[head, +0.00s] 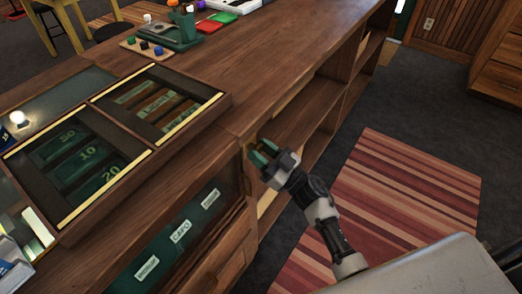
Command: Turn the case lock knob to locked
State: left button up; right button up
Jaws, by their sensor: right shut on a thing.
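My right gripper (263,156) is at the front face of the wooden counter, at the corner beside the display case. Its green-tipped fingers are shut on the case lock knob, which is mostly hidden by the fingers. A little brass colour (249,152) shows just left of the fingertips. Whether the knob stands at locked or unlocked cannot be seen. The glass-fronted case (185,235) with white labels on a green backing lies left of and below the gripper. My left gripper is not in view.
Wooden trays (118,172) with numbered green slots lie on the counter top (262,62) at left. A green tool (178,32) and coloured blocks stand at the back. Open shelves (322,102) are right of the gripper. A striped rug (400,205) covers the floor.

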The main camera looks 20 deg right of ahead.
jog(key=shift+n, duration=0.3)
jog(key=n+g+y, duration=0.1)
jog(key=n, duration=0.2)
jog(key=n+g+y, duration=0.1)
jog(key=n, duration=0.2)
jog(key=shift+w+d+g+b, duration=0.1)
jog(key=shift+d+g+b, duration=0.05)
jog(key=shift+g+b, duration=0.2)
jog(key=n+g, duration=0.1)
jog(key=n, duration=0.2)
jog(key=n+g+y, duration=0.1)
jog(key=n+g, duration=0.1)
jog(key=n, duration=0.1)
jog(key=shift+r, duration=0.1)
jog(key=n+g, duration=0.1)
jog(key=n, duration=0.1)
jog(key=n+g, duration=0.1)
jog(key=n, duration=0.2)
jog(key=shift+d+r+n, duration=0.1)
jog(key=shift+n, duration=0.2)
jog(key=shift+n+g+h+p, duration=0.55)
jog(key=shift+n+p, duration=0.1)
jog(key=shift+n, duration=1.45)
jog(key=o, duration=0.9)
